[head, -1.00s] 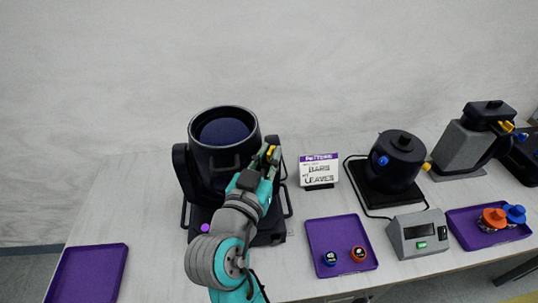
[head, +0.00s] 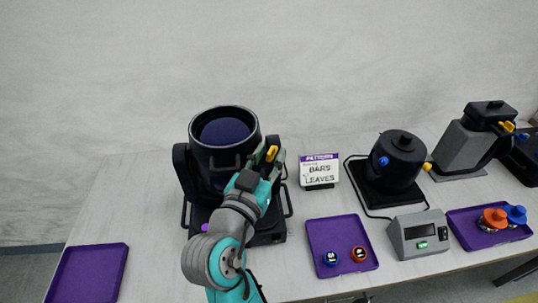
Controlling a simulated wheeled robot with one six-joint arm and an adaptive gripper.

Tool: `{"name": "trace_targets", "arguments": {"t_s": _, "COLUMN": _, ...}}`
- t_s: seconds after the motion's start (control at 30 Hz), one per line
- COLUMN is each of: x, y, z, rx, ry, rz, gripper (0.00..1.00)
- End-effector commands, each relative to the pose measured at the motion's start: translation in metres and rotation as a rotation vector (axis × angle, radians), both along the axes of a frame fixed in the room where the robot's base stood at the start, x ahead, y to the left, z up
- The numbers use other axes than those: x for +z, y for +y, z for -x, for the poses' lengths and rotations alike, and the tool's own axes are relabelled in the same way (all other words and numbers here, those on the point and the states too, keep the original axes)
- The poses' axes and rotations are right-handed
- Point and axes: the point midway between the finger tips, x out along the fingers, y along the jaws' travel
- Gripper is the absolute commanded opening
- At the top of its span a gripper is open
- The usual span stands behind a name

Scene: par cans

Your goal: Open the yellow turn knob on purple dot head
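The black moving-head light (head: 223,133) stands upright on the table with its round lens facing up. A purple dot (head: 205,227) shows on its base, partly beside my arm. The yellow turn knob (head: 271,153) is on the right side of the head. My gripper (head: 268,159) is at the knob, with its fingers around or right beside it. The fingertips are small and partly hidden by the arm, so I cannot tell whether they touch the knob.
A sign (head: 319,171) stands right of the light. A purple tray (head: 318,237) holds two round pieces. A grey box (head: 419,232) with a display, a black fixture (head: 398,160) and another tray (head: 460,229) lie further right. An empty purple tray (head: 88,273) is at front left.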

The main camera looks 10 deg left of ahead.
Motion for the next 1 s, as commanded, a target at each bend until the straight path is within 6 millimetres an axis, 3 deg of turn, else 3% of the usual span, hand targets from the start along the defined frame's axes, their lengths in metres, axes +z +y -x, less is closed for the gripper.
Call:
{"name": "trace_targets", "arguments": {"t_s": 0.6, "x": 0.0, "y": 0.022, "z": 0.097, "rx": 0.002, "ry": 0.001, "rz": 0.0, "gripper": 0.34}}
{"name": "trace_targets", "arguments": {"t_s": 0.8, "x": 0.0, "y": 0.025, "z": 0.112, "rx": 0.001, "ry": 0.001, "rz": 0.0, "gripper": 0.34}}
{"name": "trace_targets", "arguments": {"t_s": 1.0, "x": -0.001, "y": 0.025, "z": 0.115, "rx": -0.001, "ry": 0.001, "rz": 0.0, "gripper": 0.34}}
